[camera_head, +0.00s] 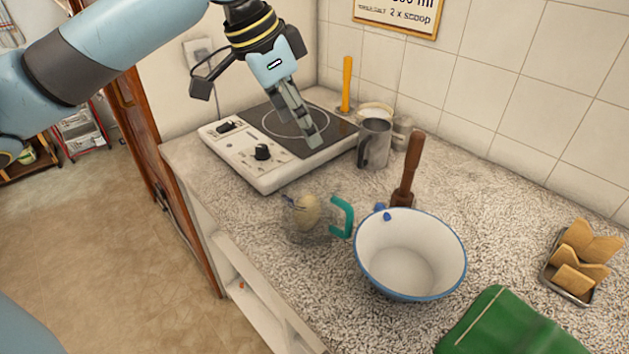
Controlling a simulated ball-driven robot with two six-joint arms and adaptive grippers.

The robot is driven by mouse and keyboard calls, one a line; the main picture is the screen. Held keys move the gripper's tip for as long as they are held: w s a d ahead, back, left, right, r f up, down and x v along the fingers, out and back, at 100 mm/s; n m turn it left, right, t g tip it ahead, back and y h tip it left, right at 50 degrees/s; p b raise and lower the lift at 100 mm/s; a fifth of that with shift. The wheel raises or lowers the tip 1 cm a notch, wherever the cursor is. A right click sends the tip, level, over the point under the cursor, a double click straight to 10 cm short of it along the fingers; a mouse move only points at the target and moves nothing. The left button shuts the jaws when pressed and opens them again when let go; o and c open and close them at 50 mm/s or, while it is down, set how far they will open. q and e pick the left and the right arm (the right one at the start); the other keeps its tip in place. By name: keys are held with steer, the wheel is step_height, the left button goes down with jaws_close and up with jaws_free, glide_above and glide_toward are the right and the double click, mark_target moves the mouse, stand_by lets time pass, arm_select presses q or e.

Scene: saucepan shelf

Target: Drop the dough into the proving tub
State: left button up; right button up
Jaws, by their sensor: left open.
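The dough appears to be the pale beige ball (306,212) on the counter's left side. It shows inside or behind a clear container (322,233) with a teal handle (341,217); this container may be the proving tub. My left gripper (313,138) points down over the hob, behind the dough and apart from it. It is open and holds nothing that I can see. My right gripper is out of view.
A white blue-rimmed bowl (405,258) stands right of the clear container, empty except for a blue bit near its rim. A wooden-handled tool (408,170), grey mug (374,143), hob (250,158), green cloth-like item (510,328) and sponge-filled tray (571,288) surround it.

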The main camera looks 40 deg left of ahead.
arm_select(q)
steer(key=shift+r, duration=0.1)
steer(key=v, duration=0.7)
steer(key=shift+s+r, duration=0.1)
stand_by(0.4)
